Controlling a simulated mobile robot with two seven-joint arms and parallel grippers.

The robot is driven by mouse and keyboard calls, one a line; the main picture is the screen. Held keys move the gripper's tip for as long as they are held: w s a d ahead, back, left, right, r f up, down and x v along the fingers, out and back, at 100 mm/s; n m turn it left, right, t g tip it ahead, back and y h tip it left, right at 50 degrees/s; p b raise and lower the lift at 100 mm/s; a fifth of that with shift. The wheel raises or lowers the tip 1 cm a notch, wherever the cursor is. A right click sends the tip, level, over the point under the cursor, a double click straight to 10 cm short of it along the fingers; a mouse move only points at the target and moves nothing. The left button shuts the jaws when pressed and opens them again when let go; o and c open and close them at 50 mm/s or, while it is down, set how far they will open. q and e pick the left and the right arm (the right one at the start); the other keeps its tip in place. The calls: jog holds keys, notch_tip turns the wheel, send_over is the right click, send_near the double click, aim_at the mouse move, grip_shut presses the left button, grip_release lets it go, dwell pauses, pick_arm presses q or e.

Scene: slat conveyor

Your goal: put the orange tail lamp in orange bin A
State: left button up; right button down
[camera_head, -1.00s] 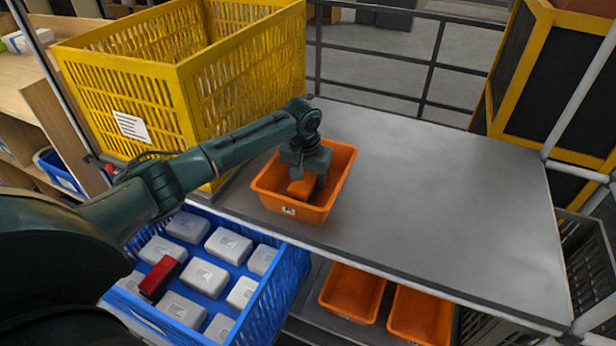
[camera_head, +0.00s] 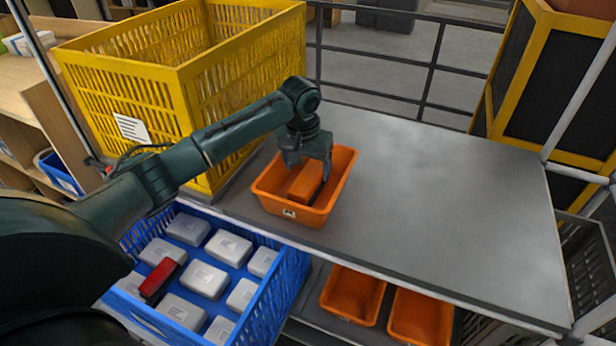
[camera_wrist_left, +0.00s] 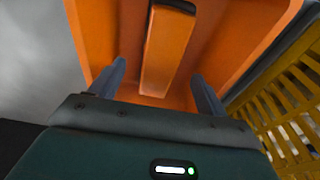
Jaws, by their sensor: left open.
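The orange tail lamp (camera_head: 306,182) lies inside the orange bin (camera_head: 288,212) on the grey table; the letter on the bin's label is too small to read. My left gripper (camera_head: 308,168) is above the bin, open, with nothing between its fingers. In the left wrist view the lamp (camera_wrist_left: 166,50) lies on the bin floor, beyond and between the open fingertips (camera_wrist_left: 160,82). The bin's wall (camera_wrist_left: 92,35) shows around it. My right gripper is not in view.
A tall yellow crate (camera_head: 135,90) stands left of the bin. A blue crate (camera_head: 268,300) with several white boxes and a red item (camera_head: 160,279) is in front. Orange bins (camera_head: 352,293) sit on a lower shelf. The table's right side (camera_head: 450,210) is clear.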

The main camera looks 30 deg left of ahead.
aim_at(305, 182)
pick_arm(q)
notch_tip(305, 182, up, 7)
jog(key=s, duration=0.1)
jog(key=shift+f, duration=0.15)
jog(key=shift+s+f, duration=0.1)
jog(key=shift+s, duration=0.05)
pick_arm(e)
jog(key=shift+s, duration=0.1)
